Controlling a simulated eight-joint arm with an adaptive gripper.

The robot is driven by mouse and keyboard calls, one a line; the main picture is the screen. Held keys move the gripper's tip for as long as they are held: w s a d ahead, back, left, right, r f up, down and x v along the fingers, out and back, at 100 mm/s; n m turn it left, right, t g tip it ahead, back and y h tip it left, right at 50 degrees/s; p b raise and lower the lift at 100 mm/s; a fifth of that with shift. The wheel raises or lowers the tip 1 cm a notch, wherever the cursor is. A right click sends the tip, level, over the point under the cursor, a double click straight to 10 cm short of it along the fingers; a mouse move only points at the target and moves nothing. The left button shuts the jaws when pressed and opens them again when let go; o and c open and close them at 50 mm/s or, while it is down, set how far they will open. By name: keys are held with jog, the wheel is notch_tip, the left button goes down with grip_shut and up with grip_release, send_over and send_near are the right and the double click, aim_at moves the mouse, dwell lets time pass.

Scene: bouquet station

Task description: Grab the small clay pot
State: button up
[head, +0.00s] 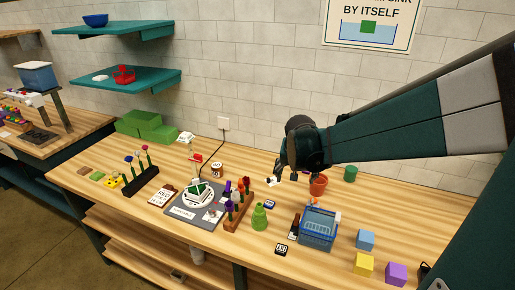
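A small orange-brown clay pot (318,186) stands upright on the wooden table, right of centre. My gripper (291,177) points downward just left of the pot and looks apart from it in the picture. The gripper is small and dark here, and I cannot tell whether its fingers are open or shut. My arm reaches in from the right, above and behind the pot. The pot's upper part lies close to the arm in the picture.
A green cylinder (350,173) stands right of the pot. A blue basket (318,229) stands in front. A green vase (259,217) and a wooden rack of flowers (238,213) are to the left. A blue cube (366,239) sits at front right. Table right of the green cylinder is clear.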

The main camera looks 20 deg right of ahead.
jog(key=w+d+f+m+g+p, duration=0.1)
jog(key=w+d+f+m+p, duration=0.2)
jog(key=d, duration=0.6)
jog(key=p, duration=0.3)
send_near(319, 179)
jog(key=shift+s+a+r+m+g+h, duration=0.2)
jog(key=shift+s+a, duration=0.15)
jog(key=shift+a, duration=0.25)
jog(key=shift+s+a+r+m+g+h, duration=0.1)
jog(key=shift+s+a+m+g, duration=0.1)
jog(key=shift+s+a, duration=0.3)
jog(key=shift+w+f, duration=0.15)
jog(key=shift+d+f, duration=0.1)
jog(key=shift+f, duration=0.05)
jog(key=shift+x, duration=1.1)
jog(key=shift+w+f, duration=0.1)
jog(key=shift+f, duration=0.05)
jog(key=shift+x, duration=2.45)
jog(key=shift+d, duration=0.1)
jog(key=shift+c, duration=0.5)
